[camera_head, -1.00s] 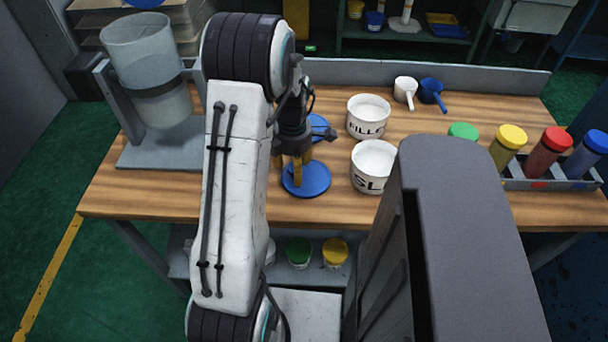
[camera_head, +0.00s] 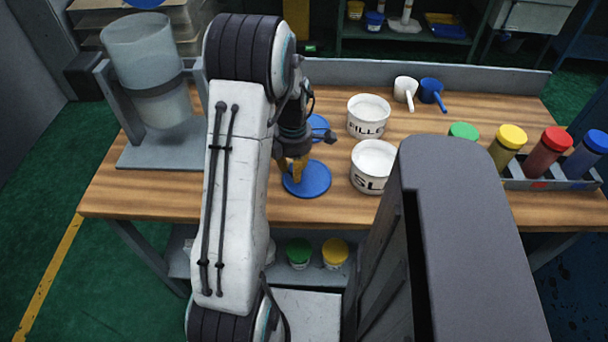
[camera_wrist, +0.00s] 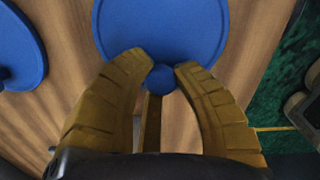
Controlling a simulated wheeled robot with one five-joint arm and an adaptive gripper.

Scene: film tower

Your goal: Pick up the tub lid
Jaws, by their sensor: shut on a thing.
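A round blue lid (camera_head: 308,181) with a small knob lies near the front edge of the wooden bench, left of the white tub marked "SL" (camera_head: 372,168). In the wrist view the same lid (camera_wrist: 160,25) fills the top middle. My gripper (camera_wrist: 162,70) is shut on its blue knob, with a yellow finger on each side. In the head view my gripper (camera_head: 293,172) is over the left part of the lid, and my arm hides part of it. A second blue lid (camera_head: 319,126) lies farther back; it shows at the left of the wrist view (camera_wrist: 18,48).
A white tub marked "FILLE" (camera_head: 368,118) stands behind the first tub. White (camera_head: 405,90) and blue (camera_head: 431,91) scoops lie at the back. Colored-cap bottles stand in a grey rack (camera_head: 535,180) at right. A clear hopper (camera_head: 147,70) stands at left.

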